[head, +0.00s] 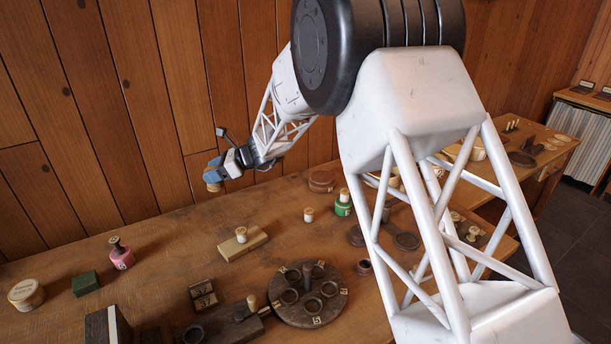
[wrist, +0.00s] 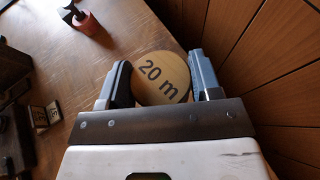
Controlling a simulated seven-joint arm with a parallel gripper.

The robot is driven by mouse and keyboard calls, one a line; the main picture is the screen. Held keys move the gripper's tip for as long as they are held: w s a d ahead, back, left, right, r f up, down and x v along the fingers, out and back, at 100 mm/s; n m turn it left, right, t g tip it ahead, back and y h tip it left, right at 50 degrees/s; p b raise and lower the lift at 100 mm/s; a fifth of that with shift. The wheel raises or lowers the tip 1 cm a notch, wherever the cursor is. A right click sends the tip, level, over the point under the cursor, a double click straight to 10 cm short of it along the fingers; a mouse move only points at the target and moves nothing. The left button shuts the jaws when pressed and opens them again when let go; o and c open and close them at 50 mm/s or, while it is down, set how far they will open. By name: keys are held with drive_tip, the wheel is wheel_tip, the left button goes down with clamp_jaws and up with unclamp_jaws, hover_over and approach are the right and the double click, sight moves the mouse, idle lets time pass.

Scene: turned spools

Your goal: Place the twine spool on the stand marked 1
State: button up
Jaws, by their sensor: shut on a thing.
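My gripper (head: 213,171) is raised above the far left part of the table, near the plank wall. It is shut on a round, tan-topped spool (wrist: 162,78) whose top reads "20 m"; I take it as the twine spool. In the head view the spool (head: 213,187) shows small below the fingers, clear of the table. In the wrist view it sits between the two fingers (wrist: 161,82). A round dark wooden stand (head: 292,312) with several ringed cups and small number tags stands at the front middle. I cannot make out which tag reads 1.
A pink spool (head: 121,256), a green block (head: 86,283) and a round lidded box (head: 26,294) stand at the left. A pale block with a peg (head: 242,243), a green spool (head: 343,206) and number tiles (head: 203,296) stand mid-table. My arm hides part of the right side.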

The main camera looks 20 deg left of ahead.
drive_tip(key=w+d+r+m+t, duration=0.1)
drive_tip(key=w+d+r, duration=0.1)
drive_tip(key=w+d, duration=0.9)
drive_tip(key=w+d+r+m+t, duration=0.1)
drive_tip(key=w+d+r+t, duration=0.1)
drive_tip(key=w+d, duration=1)
drive_tip(key=d, duration=0.6)
drive_tip(key=shift+w+m, duration=0.2)
drive_tip(key=shift+m, duration=0.1)
drive_tip(key=shift+d+r, duration=0.1)
hover_over(322, 176)
drive_tip(key=shift+s+d+f, duration=0.1)
drive_tip(key=shift+f, duration=2.4)
drive_tip(key=shift+f, duration=2.5)
drive_tip(key=shift+f, duration=0.15)
drive_tip(key=o, duration=0.9)
